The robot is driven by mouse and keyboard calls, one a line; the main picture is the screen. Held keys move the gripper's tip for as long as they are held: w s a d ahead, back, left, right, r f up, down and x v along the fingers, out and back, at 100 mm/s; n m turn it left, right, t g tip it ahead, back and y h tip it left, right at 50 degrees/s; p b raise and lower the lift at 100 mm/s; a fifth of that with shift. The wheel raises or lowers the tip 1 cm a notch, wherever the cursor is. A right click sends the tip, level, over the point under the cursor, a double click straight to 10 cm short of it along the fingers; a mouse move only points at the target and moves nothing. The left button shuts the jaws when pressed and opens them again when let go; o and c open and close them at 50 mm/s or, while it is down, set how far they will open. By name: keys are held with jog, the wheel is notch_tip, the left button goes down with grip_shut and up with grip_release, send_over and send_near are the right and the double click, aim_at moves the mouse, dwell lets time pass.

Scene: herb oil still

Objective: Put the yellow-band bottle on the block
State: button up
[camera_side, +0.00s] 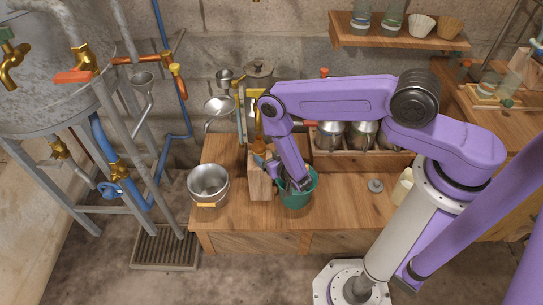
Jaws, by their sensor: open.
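My gripper (299,184) points down into the mouth of a green bucket (296,200) on the wooden bench. Its fingers are open; the rim and my arm hide part of them, and I cannot tell what lies between them. The wooden block (261,184) stands upright on the bench just left of the bucket. My arm crosses in front of the area behind the block, where small brass-coloured and bluish parts show. I cannot pick out the yellow-band bottle for certain; it may be hidden in the bucket or behind my arm.
A wooden rack (360,160) with several metal pots is behind my arm. A small grey disc-shaped item (375,185) lies on the right. The bench between bucket and disc is clear.

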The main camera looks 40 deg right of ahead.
jog(key=shift+s+a+r, duration=0.1)
jog(key=shift+s+r, duration=0.1)
jog(key=shift+s, duration=0.2)
jog(key=w+a+r+n+g+y, duration=0.3)
jog(key=w+a+r+y, duration=0.25)
jog(key=a+r, duration=0.45)
jog(key=s+a+r+n+g+y, duration=0.1)
jog(key=s+a+r+n+g, duration=0.25)
jog(key=s+r, duration=0.35)
jog(key=s+a+r+n+g+y, duration=0.1)
jog(key=s+a+r+n+g, duration=0.25)
jog(key=r, duration=0.55)
jog(key=s+d+r+n+g+h, duration=0.1)
jog(key=s+d+r, duration=0.3)
jog(key=s, duration=0.4)
jog(key=s+d+r+n+g+h, duration=0.1)
jog(key=s+d+r+n, duration=0.2)
jog(key=s, duration=0.6)
jog(key=s+d+r+n+h, duration=0.1)
jog(key=s+d+r, duration=0.5)
jog(key=s+d, duration=0.3)
jog(key=shift+r+n+g, duration=0.2)
jog(key=shift+n+g, duration=0.2)
